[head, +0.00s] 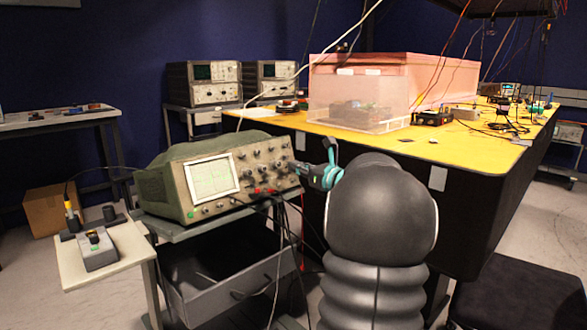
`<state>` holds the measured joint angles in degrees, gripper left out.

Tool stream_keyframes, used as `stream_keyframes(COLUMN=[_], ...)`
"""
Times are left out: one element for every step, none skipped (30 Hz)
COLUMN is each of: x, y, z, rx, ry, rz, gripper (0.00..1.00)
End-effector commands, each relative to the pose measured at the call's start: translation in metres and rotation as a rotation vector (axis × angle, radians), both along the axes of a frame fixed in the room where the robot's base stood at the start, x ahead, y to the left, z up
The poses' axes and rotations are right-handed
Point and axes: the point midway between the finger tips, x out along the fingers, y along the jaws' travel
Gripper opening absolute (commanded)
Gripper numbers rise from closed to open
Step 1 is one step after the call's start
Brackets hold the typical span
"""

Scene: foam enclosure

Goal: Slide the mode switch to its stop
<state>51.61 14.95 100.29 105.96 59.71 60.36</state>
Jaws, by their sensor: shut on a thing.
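A green-grey oscilloscope (215,178) with a lit screen and a panel of knobs stands on a cart at the centre left. My gripper (299,171), dark with teal parts, reaches from the right to the right end of its front panel. Its fingertips are shut on a small control there, which I take to be the mode switch. The fingers cover the switch, so its position along its travel cannot be made out. My dark arm hides the space to the right of the oscilloscope.
Black and red cables (277,225) hang from the panel's lower edge, over an open drawer (225,278). A small side shelf (75,270) holds a grey box (97,250). A yellow-topped table (400,145) with a clear pink enclosure (345,98) stands behind. A black seat (510,303) is at lower right.

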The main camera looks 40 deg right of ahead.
Motion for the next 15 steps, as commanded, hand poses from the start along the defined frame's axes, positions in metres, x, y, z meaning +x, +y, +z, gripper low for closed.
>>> stream_keyframes(x=[0.0003, 0.0004, 0.0003, 0.0002, 0.0001, -0.0001, -0.0001, -0.0002, -0.0003, -0.0004, -0.0004, -0.0004, -0.0003, -0.0002, -0.0001], y=[-0.0041, -0.0049, -0.0050, -0.0050, -0.0052, -0.0055, -0.0058, -0.0060, -0.0062, -0.0065, -0.0065, -0.0064, -0.0061, -0.0058, -0.0055], z=[0.0007, 0.0005, 0.0005, 0.0004, 0.0005, 0.0005, 0.0006, 0.0007, 0.0007, 0.0008, 0.0007, 0.0007, 0.0006, 0.0005, 0.0005], rx=[0.001, 0.001, 0.001, 0.001, 0.001, 0.001, 0.001, 0.001, 0.001, 0.001, 0.001, 0.001, 0.001, 0.001, 0.001], ry=[0.000, -0.001, -0.001, -0.001, -0.001, -0.001, -0.001, -0.001, -0.001, -0.001, -0.001, -0.001, -0.001, -0.001, -0.001], rz=[-0.001, -0.001, -0.001, -0.002, -0.003, -0.003, -0.004, -0.005, -0.005, -0.006, -0.006, -0.005, -0.005, -0.004, -0.003], gripper=[0.00, 0.00, 0.00, 0.00, 0.00, 0.00, 0.00, 0.00, 0.12, 0.18, 0.18, 0.18, 0.18, 0.18, 0.18])
